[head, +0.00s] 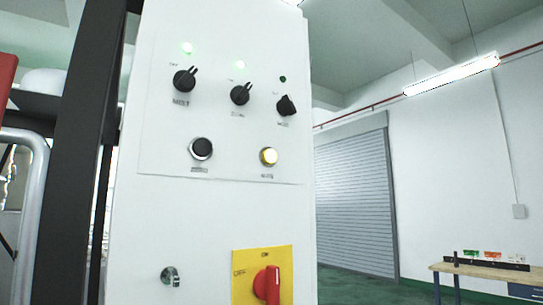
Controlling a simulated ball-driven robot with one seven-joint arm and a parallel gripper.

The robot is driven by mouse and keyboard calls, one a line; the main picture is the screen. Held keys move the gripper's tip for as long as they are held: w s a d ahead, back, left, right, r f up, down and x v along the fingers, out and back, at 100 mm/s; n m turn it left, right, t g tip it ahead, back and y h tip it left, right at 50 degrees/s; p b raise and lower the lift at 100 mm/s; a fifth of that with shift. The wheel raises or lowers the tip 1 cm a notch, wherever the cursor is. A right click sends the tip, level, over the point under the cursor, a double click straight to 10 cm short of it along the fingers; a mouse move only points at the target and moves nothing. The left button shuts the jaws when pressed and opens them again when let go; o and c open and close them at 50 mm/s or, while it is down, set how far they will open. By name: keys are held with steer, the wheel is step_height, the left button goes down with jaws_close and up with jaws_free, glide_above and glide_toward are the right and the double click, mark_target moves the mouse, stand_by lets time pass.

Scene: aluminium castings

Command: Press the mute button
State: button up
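A white control panel (225,215) fills the middle of the head view. Its lower right button (269,156) is round, glows pale yellow and has a metal ring; the small label below it looks like "MUTE" but is blurred. To its left is a black round button (202,148) with a metal ring, its label too small to read. My gripper is not in view, and nothing touches either button.
Three black rotary knobs (240,95) sit above the buttons, each with an indicator lamp. A red rotary switch (268,284) on a yellow plate and a key lock (171,276) are below. Dark posts (84,150) stand left; a workbench (485,272) stands far right.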

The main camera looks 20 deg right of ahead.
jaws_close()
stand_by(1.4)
